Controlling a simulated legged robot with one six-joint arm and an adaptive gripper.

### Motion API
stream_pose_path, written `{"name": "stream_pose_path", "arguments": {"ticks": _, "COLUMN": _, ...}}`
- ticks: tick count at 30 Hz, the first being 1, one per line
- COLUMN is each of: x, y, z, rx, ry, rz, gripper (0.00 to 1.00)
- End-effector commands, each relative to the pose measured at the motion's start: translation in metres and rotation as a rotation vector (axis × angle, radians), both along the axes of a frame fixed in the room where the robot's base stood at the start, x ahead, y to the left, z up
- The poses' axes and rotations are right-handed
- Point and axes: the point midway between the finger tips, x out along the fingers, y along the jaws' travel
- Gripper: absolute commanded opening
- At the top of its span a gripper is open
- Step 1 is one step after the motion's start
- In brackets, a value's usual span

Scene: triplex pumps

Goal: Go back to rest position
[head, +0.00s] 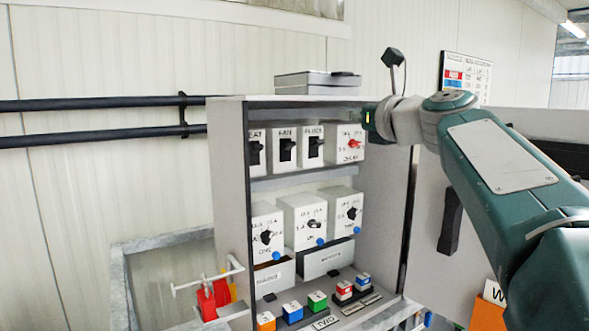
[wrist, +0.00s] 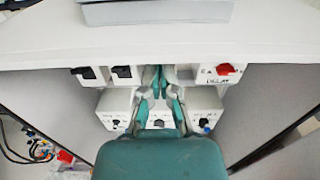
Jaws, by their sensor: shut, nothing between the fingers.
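My gripper shows in the wrist view (wrist: 158,76), its green and grey fingers shut with nothing between them. In the head view its end (head: 371,120) is at the upper right of the open cabinet (head: 228,190), just right of the box with the red knob (head: 354,144); the fingers are hardly visible there. My green arm reaches in from the right. In the wrist view the fingers point into the cabinet, in front of the switch boxes and below the cabinet top (wrist: 255,40). They cover part of the upper row; I cannot tell if they touch anything.
Coloured buttons (head: 317,301) line the bottom. The open door (head: 431,245) stands right. A grey case (head: 318,82) lies on top. A red-handled part (head: 207,298) is at lower left; dark pipes (head: 90,104) run left.

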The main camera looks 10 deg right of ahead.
Motion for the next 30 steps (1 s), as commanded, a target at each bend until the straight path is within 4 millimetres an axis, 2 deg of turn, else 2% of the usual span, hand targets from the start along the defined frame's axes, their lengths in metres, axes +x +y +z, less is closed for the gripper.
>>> {"name": "stream_pose_path", "arguments": {"ticks": 2, "x": -0.007, "y": 0.007, "z": -0.013, "rx": -0.095, "ry": 0.005, "rz": 0.006, "gripper": 0.00}}
{"name": "stream_pose_path", "arguments": {"ticks": 5, "x": -0.024, "y": 0.021, "z": -0.047, "rx": -0.335, "ry": 0.014, "rz": 0.034, "gripper": 0.00}}
{"name": "stream_pose_path", "arguments": {"ticks": 11, "x": -0.073, "y": 0.047, "z": -0.134, "rx": -0.927, "ry": 0.009, "rz": 0.186, "gripper": 0.00}}
{"name": "stream_pose_path", "arguments": {"ticks": 16, "x": -0.125, "y": 0.061, "z": -0.210, "rx": -1.410, "ry": -0.040, "rz": 0.408, "gripper": 0.00}}
{"name": "stream_pose_path", "arguments": {"ticks": 24, "x": -0.217, "y": 0.059, "z": -0.328, "rx": -2.091, "ry": -0.228, "rz": 0.937, "gripper": 0.00}}
{"name": "stream_pose_path", "arguments": {"ticks": 27, "x": -0.248, "y": 0.052, "z": -0.366, "rx": -2.278, "ry": -0.330, "rz": 1.163, "gripper": 0.00}}
{"name": "stream_pose_path", "arguments": {"ticks": 30, "x": -0.270, "y": 0.046, "z": -0.392, "rx": -2.398, "ry": -0.420, "rz": 1.342, "gripper": 0.00}}
